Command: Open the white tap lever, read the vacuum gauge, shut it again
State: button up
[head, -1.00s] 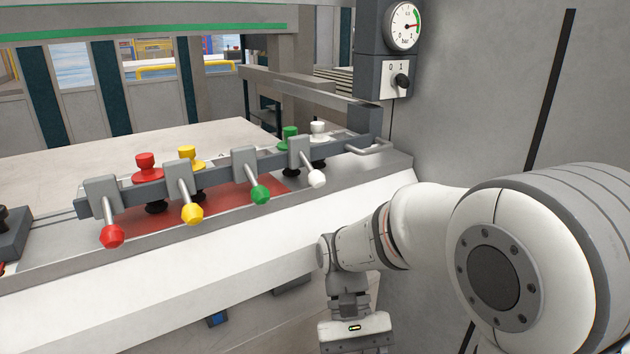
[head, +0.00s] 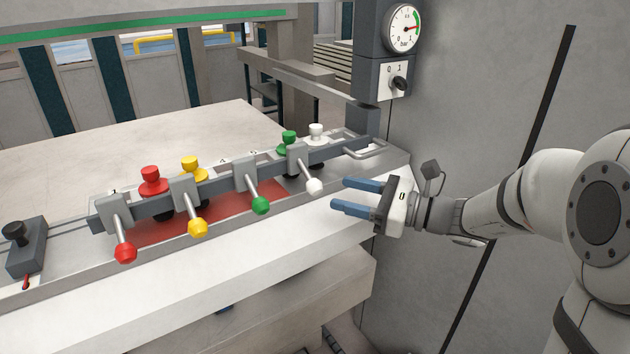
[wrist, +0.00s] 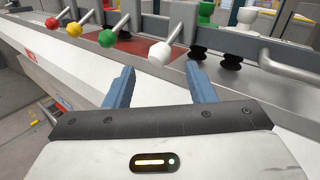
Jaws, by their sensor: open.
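The white tap lever (head: 308,174) is the rightmost of a row of levers on a grey rail. Its arm slants down and forward to a white knob, which also shows in the wrist view (wrist: 160,53), just beyond my fingertips. My gripper (head: 338,193) is open and empty, its blue fingers pointing left toward the white knob, a short gap away. In the wrist view the fingers (wrist: 162,74) stand apart with the knob ahead between them. The vacuum gauge (head: 403,28) is a round dial at the upper right, its needle pointing right near the green band.
Red (head: 125,252), yellow (head: 197,228) and green (head: 261,205) levers hang left of the white one. A 0/1 switch (head: 398,84) sits below the gauge. A bar handle (head: 368,150) juts out behind my gripper. Space in front of the rail is free.

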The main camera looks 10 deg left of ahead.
aim_at(322, 188)
jog(key=a, duration=0.3)
jog(key=w+a, duration=0.1)
jog(key=a, duration=0.3)
jog(key=shift+w+a, duration=0.2)
grip_shut()
